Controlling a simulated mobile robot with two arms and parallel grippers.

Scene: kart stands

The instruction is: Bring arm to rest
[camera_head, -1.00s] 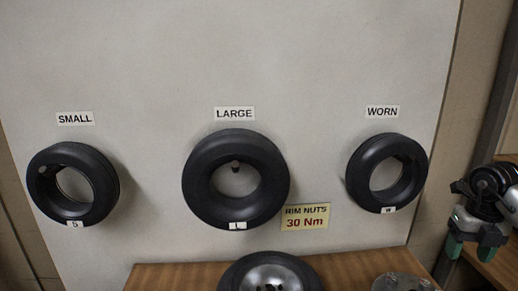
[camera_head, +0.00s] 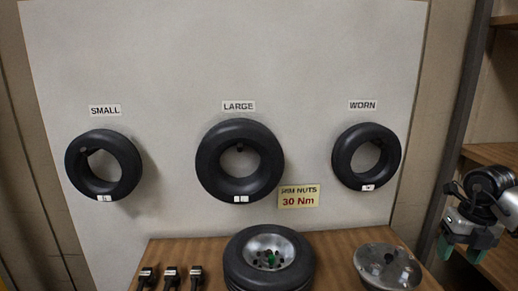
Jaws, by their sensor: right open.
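My right gripper (camera_head: 462,248) is at the right edge of the head view, with its green-tipped fingers pointing down. It is open and empty, to the right of the wooden table and apart from the things on it. Part of its arm is cut off by the picture edge. My left gripper is not in view.
Small (camera_head: 104,165), large (camera_head: 240,161) and worn (camera_head: 366,157) tyres hang on a pale board (camera_head: 170,60). A wheel (camera_head: 268,258), a metal hub (camera_head: 388,266) and several black clips (camera_head: 171,277) are on the wooden table (camera_head: 190,250). Wooden shelves (camera_head: 498,154) stand at the right.

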